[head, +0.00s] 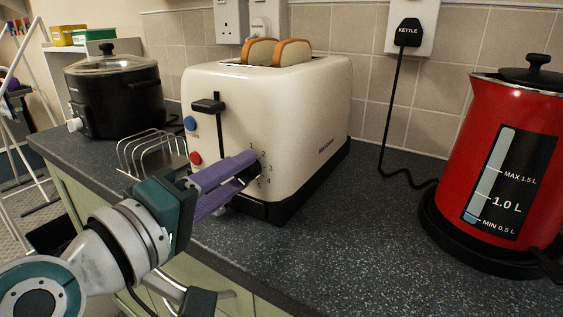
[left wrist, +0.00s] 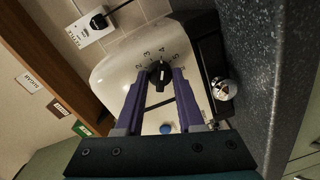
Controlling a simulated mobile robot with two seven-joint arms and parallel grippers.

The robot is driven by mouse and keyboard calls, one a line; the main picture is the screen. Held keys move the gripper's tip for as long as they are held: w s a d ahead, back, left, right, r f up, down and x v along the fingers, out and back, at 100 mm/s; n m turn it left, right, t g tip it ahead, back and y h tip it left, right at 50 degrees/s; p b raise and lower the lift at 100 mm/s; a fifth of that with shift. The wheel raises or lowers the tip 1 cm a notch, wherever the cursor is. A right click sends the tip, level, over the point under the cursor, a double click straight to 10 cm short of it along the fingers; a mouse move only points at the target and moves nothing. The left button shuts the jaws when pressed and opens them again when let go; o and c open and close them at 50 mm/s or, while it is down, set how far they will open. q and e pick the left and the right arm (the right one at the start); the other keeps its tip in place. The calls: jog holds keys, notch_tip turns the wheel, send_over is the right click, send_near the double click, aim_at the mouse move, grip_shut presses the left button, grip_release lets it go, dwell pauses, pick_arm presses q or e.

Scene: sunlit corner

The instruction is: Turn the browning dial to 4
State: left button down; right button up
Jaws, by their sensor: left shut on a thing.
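The cream toaster (head: 300,110) stands on the dark counter with two slices of bread (head: 277,53) in its top. Its front has a black lever (head: 208,105), a blue button (head: 190,123) and a red button (head: 195,158). My left gripper (head: 250,170) reaches the lower right of that front, its purple fingers shut on the black browning dial (left wrist: 159,76). Printed numbers arc around the dial in the left wrist view; its upper end points near the 3 and 4, and I cannot tell the exact setting. The fingers partly hide the dial in the head view. My right gripper is not in view.
A red kettle (head: 509,150) stands at the right on its black base. A wire toast rack (head: 152,155) is close to the toaster's left, behind my gripper. A black slow cooker (head: 115,95) stands at the back left.

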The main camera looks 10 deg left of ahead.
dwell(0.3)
pick_arm(q)
jog(key=c, duration=0.5)
grip_release()
jog(key=v, duration=1)
